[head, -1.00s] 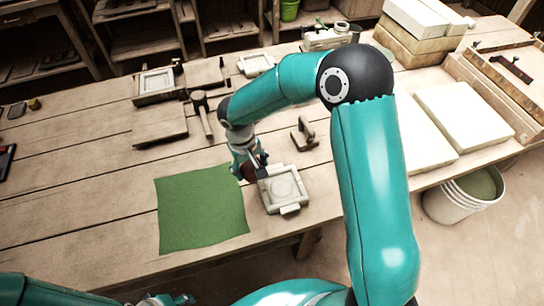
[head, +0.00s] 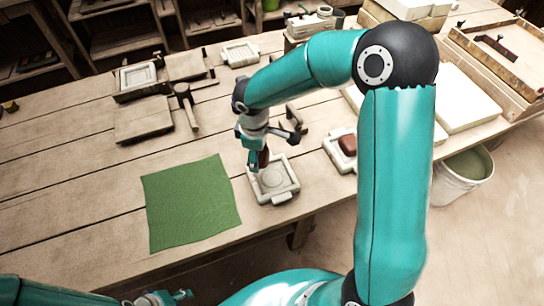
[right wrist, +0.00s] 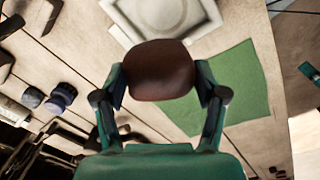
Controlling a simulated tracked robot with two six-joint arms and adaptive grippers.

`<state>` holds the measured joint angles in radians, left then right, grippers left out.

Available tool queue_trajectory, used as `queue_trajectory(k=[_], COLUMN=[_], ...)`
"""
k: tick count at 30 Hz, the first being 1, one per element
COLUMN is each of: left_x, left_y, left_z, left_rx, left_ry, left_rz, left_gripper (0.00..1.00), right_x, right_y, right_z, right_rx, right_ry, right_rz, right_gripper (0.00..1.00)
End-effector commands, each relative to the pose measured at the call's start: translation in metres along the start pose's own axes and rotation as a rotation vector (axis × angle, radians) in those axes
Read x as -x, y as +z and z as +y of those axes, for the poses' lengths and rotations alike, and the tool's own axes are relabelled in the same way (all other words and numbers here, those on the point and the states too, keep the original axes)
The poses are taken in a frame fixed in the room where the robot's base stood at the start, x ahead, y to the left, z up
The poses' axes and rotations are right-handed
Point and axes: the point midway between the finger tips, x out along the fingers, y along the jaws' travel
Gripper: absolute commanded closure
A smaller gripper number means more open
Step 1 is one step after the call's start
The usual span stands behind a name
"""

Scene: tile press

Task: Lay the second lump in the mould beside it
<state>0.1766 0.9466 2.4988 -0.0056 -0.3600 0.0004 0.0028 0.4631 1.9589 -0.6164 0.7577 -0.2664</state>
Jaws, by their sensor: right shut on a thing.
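A dark brown lump (right wrist: 160,70) sits between the fingers of my right gripper (head: 257,166), which is shut on it. In the head view the lump (head: 264,158) shows just above the back left edge of a pale square mould (head: 290,192). That mould is empty, with a round relief in its floor. It also shows beyond the lump in the right wrist view (right wrist: 207,25). A second pale mould (head: 334,155) to the right holds a reddish-brown lump (head: 348,145). My left gripper (head: 170,298) shows only partly at the bottom edge; its opening is unclear.
A green cloth (head: 190,203) lies left of the empty mould. A mallet (head: 187,105), a wooden board (head: 143,123) and framed moulds lie behind. White slabs (head: 470,97) are at the right, and a bucket (head: 462,178) stands below the table edge.

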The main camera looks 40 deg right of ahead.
Motion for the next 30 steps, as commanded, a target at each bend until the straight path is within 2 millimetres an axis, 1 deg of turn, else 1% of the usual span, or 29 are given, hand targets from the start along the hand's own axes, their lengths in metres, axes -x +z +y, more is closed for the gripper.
queue_trajectory(k=[1, 6, 10, 17, 23, 30], left_x=[-0.006, -0.012, -0.014, -0.021, -0.036, -0.058], left_y=[0.000, 0.000, 0.000, 0.000, 0.000, 0.000], left_z=[-0.002, -0.004, -0.005, -0.008, -0.013, -0.021], left_rx=[0.000, 0.000, 0.000, 0.000, 0.000, 0.000], left_ry=[0.000, 0.000, 0.000, 0.000, 0.000, 0.000], left_rz=[0.000, 0.000, 0.000, 0.000, 0.000, 0.000], left_gripper=[0.60, 0.60, 0.60, 0.60, 0.60, 0.60], right_x=[-0.002, 0.001, 0.002, -0.006, -0.025, -0.053], right_y=[0.008, 0.027, 0.034, 0.036, 0.036, 0.036], right_z=[0.002, 0.003, 0.003, 0.002, 0.001, -0.001], right_rx=[0.080, 0.333, 0.439, 0.476, 0.475, 0.475], right_ry=[0.004, 0.015, 0.021, 0.023, 0.022, 0.023], right_rz=[0.011, 0.032, 0.040, 0.042, 0.041, 0.042], right_gripper=[0.75, 0.75, 0.75, 0.75, 0.75, 0.75])
